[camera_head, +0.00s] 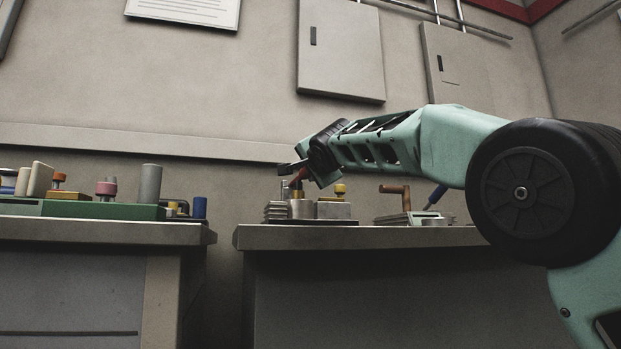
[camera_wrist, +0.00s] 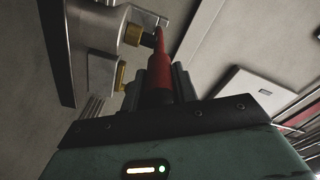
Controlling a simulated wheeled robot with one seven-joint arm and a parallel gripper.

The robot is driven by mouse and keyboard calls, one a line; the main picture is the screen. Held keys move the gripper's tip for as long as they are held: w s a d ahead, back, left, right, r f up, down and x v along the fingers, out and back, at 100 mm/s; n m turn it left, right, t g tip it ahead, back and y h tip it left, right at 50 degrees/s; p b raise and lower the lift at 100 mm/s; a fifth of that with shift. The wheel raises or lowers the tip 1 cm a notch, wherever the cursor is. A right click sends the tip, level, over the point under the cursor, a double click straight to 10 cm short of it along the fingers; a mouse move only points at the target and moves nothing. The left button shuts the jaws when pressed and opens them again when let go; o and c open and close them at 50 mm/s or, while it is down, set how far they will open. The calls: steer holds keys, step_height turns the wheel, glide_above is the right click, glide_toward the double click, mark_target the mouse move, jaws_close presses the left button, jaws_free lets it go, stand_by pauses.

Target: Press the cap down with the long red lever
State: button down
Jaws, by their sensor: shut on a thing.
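The long red lever (camera_head: 300,176) rises from a grey metal fixture on the right-hand bench. Its red grip (camera_wrist: 160,68) lies between my fingers in the wrist view. My gripper (camera_head: 293,168) is shut on the lever near its upper end, and it also shows in the wrist view (camera_wrist: 168,84). A brass-coloured cylinder (camera_head: 297,192) stands just below the lever; a brass part (camera_wrist: 132,34) also shows beside the lever tip in the wrist view. I cannot tell which part is the cap or whether the lever touches it.
A yellow knob (camera_head: 340,188) on a grey block stands right of the lever. A left bench (camera_head: 100,232) holds a green tray (camera_head: 110,211) with several parts. A gap separates the benches.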

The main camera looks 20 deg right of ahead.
steer(key=shift+f, duration=0.4)
steer(key=c, duration=1.1)
jaws_free()
steer(key=shift+r, duration=0.15)
steer(key=shift+s, duration=0.15)
steer(key=s+b, duration=0.8)
steer(key=s, duration=0.9)
steer(key=shift+a+f, duration=0.35)
